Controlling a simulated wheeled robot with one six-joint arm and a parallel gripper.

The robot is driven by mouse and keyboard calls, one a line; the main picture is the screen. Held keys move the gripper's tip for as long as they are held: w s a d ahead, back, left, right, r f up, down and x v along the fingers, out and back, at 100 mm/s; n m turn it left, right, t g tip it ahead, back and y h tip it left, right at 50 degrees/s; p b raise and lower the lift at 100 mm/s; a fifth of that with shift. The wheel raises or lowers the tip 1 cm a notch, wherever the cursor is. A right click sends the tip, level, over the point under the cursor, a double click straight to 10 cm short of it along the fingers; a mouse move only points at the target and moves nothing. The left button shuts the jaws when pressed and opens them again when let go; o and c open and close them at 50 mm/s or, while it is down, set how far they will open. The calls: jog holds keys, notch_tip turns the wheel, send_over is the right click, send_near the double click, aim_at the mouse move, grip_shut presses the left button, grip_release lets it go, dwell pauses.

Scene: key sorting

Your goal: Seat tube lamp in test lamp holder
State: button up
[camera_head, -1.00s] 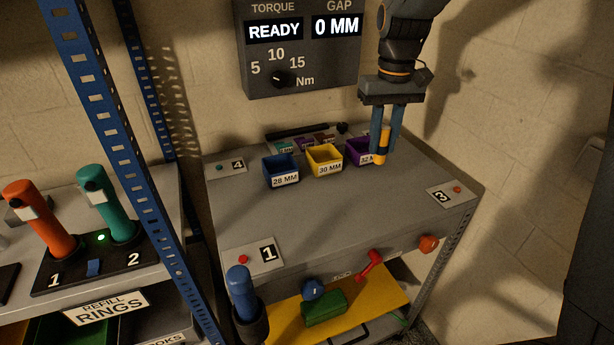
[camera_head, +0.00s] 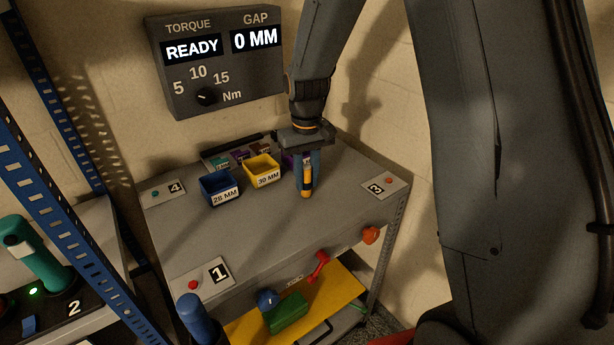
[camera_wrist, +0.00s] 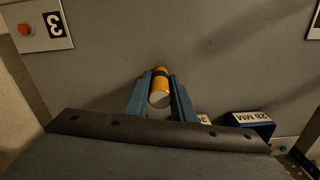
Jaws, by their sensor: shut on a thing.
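My gripper (camera_head: 306,190) is shut on a short orange-yellow tube with a dark band (camera_head: 306,178), held upright between two blue-grey fingers. It hangs over the grey bench top, in front of the purple bin. In the wrist view the tube (camera_wrist: 160,78) sits between the fingertips, its pale round end facing the camera. It seems to be the tube lamp, but I cannot be sure. I cannot tell whether its lower end touches the bench. I cannot identify a test lamp holder in these views.
A blue bin (camera_head: 220,190), a yellow bin (camera_head: 262,170) and a mostly hidden purple bin (camera_head: 289,160) stand along the bench's back. Plates 1 (camera_head: 203,284), 3 (camera_head: 385,187) and 4 (camera_head: 165,191) lie near its corners. The bench's middle (camera_head: 255,225) is clear. A blue rack post (camera_head: 60,200) stands left.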

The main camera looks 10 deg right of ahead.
jog(key=shift+f, duration=0.15)
jog(key=o, duration=1)
